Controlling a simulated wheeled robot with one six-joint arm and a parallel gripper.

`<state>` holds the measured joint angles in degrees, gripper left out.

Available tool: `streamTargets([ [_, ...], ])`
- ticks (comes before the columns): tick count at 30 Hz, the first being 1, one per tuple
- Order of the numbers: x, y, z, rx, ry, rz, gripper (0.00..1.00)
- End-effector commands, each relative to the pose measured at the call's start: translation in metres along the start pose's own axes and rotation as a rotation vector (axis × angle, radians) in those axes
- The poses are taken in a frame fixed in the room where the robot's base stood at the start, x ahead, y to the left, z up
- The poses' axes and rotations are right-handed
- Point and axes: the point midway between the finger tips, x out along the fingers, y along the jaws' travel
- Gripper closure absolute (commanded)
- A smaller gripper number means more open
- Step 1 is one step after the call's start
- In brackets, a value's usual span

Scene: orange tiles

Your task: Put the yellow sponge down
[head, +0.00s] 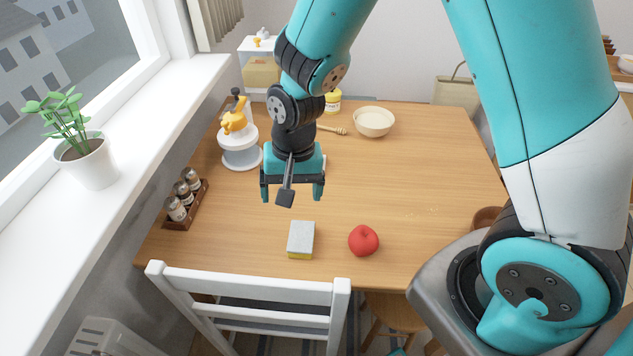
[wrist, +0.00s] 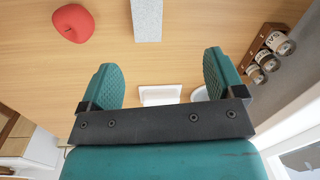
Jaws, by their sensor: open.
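The yellow sponge (head: 301,240) lies flat on the table near its front edge, its grey side up and a yellow layer showing below. Its grey top shows at the top edge of the wrist view (wrist: 147,20), partly cut off. My gripper (head: 292,196) is open and empty, with its fingers apart above the table, behind the sponge and clear of it.
A red apple (head: 363,240) sits right of the sponge. A spice rack (head: 185,206) and a yellow-and-white grinder (head: 239,145) stand on the left; a bowl (head: 374,122) is at the back. A white chair (head: 250,290) stands at the front edge. The table's middle right (head: 420,180) is clear.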

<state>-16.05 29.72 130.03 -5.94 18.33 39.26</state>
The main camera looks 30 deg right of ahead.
Motion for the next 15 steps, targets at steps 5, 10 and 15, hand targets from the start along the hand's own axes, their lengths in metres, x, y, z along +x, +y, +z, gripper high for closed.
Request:
streamTargets([
  [5,-0.097,-0.008,0.058,-0.368,-0.012,-0.139,0.12],
  [10,-0.155,0.002,0.119,-0.711,0.004,-0.227,0.12],
  [15,-0.178,0.015,0.157,-0.925,0.024,-0.262,0.12],
])
